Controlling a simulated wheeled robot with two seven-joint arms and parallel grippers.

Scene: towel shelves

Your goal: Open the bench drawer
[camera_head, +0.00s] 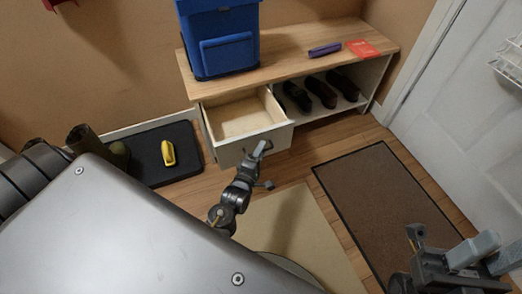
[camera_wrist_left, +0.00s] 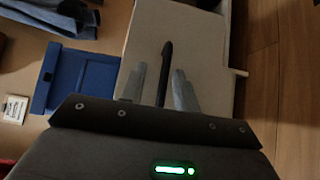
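The wooden-topped bench (camera_head: 285,50) stands against the back wall. Its drawer (camera_head: 240,117) is pulled out at the left, and its pale interior looks empty. My left gripper (camera_head: 262,148) is at the drawer's front panel (camera_head: 228,153). In the left wrist view the dark drawer handle (camera_wrist_left: 166,60) lies between the two grey fingers (camera_wrist_left: 161,72), with gaps showing beside it, so the gripper looks open around it. My right gripper (camera_head: 487,254) is at the lower right, away from the bench, with its fingers apart and nothing between them.
A blue bag (camera_head: 228,55), a purple item (camera_head: 324,50) and a red item (camera_head: 362,49) are on the bench top. Dark shoes (camera_head: 320,91) fill the open shelf. A black tray (camera_head: 185,140) holds a yellow object (camera_head: 168,153). A brown mat (camera_head: 380,195) lies before the white door (camera_head: 465,110).

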